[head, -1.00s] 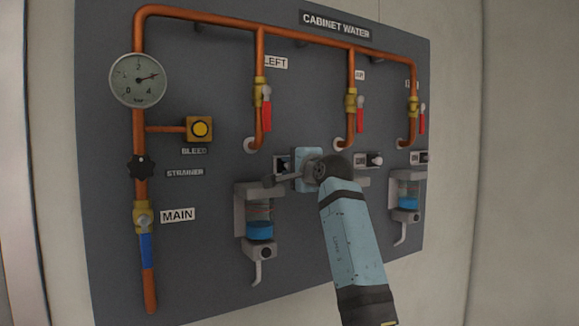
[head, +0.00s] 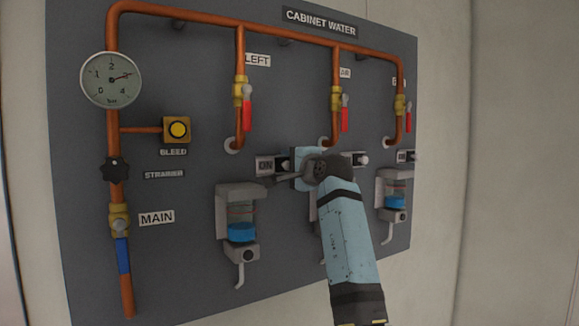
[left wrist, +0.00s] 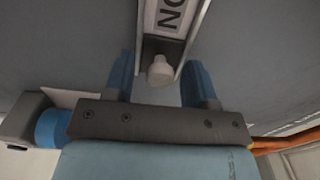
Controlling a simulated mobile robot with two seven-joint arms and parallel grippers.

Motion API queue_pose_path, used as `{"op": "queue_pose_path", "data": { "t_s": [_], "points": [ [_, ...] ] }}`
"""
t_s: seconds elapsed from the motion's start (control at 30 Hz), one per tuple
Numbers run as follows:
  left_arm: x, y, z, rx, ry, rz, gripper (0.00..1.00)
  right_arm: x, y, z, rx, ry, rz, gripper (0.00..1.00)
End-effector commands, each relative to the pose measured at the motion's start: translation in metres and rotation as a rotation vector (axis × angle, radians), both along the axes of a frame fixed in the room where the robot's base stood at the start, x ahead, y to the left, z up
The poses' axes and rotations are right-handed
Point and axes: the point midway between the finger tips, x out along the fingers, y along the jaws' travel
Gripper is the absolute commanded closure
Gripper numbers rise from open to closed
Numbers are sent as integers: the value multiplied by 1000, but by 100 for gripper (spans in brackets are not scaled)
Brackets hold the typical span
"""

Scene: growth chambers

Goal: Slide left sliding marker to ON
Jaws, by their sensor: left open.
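The left sliding marker shows its grey ON plate (head: 265,166) in the head view, under the LEFT valve. Its pale knob (head: 284,165) is at the plate's right end, beside my left gripper (head: 291,172). In the left wrist view, the white knob (left wrist: 160,72) lies between the two blue fingers of my left gripper (left wrist: 161,75), with a gap on either side. The fingers are open. The lettered plate (left wrist: 170,15) shows beyond the knob. My right gripper is not in view.
A filter cup (head: 241,215) hangs below the left marker, close to my gripper. Another marker (head: 360,159) is just right of my gripper. Red-handled valves (head: 247,114) sit above. A second filter cup (head: 393,195) is farther right.

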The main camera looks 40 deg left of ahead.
Motion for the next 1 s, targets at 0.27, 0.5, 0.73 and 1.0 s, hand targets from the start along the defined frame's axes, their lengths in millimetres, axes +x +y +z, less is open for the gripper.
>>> {"op": "queue_pose_path", "data": {
  "t_s": [0.27,0.5,0.73,1.0],
  "points": [
    [-12,-47,-5,1,-1,-5,49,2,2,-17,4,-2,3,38],
    [-27,-99,-3,1,-1,-4,49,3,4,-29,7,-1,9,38],
    [-36,-125,-1,2,-2,-1,49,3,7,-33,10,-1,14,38],
    [-37,-130,0,1,0,-1,49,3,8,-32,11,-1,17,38]
  ]
}}
